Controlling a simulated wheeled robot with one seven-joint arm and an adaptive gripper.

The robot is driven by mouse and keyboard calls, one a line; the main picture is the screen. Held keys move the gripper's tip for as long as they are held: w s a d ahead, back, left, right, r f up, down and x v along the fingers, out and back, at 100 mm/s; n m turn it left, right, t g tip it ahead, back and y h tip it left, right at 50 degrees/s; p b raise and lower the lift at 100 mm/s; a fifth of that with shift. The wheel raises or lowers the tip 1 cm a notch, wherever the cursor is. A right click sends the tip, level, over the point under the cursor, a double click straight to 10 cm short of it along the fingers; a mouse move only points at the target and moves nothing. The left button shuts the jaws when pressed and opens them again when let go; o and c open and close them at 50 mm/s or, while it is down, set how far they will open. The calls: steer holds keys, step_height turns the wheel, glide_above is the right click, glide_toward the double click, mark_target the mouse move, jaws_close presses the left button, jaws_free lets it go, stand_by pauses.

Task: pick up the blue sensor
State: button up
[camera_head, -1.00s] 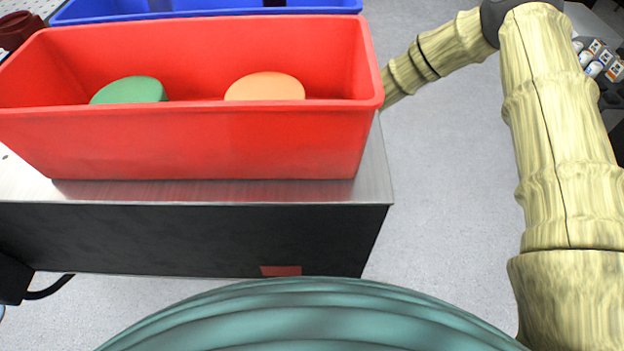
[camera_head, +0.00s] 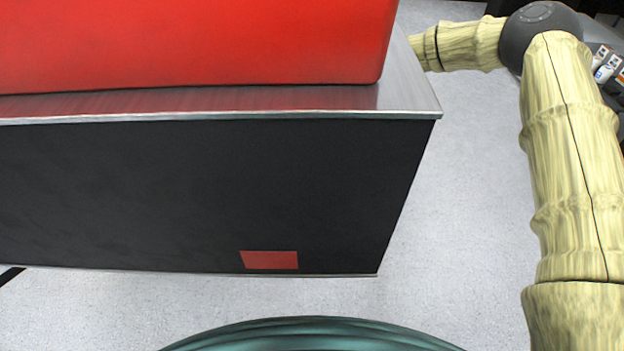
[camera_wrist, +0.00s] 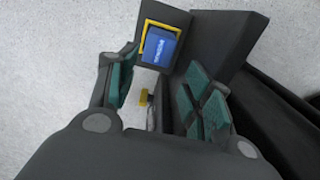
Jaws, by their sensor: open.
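The blue sensor (camera_wrist: 160,47) shows in the wrist view as a small blue block with white lettering. A yellow bracket-like frame (camera_wrist: 144,40) runs around part of it, and it sits against a dark grey panel. My gripper (camera_wrist: 162,88) is open, with teal pads on its fingers. The sensor lies beyond the fingertips, toward the top of the wrist view, and nothing is visibly held. The head view shows neither the sensor nor my gripper.
In the head view, a red bin (camera_head: 200,45) stands on a metal-topped black bench (camera_head: 200,190). Grey floor (camera_head: 460,170) is open to its right. In the wrist view, a dark block (camera_wrist: 228,45) stands close beside the sensor, and a small yellow part (camera_wrist: 144,97) shows between the fingers.

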step_height(320, 180, down, 5)
steer(key=shift+f+b, duration=0.1)
steer(key=shift+b, duration=1)
steer(key=shift+s+d+f+b, duration=0.1)
steer(key=shift+s+f+b, duration=0.05)
steer(key=shift+f+b, duration=2.2)
steer(key=shift+f+p, duration=0.15)
steer(key=shift+p, duration=0.15)
steer(key=c, duration=0.8)
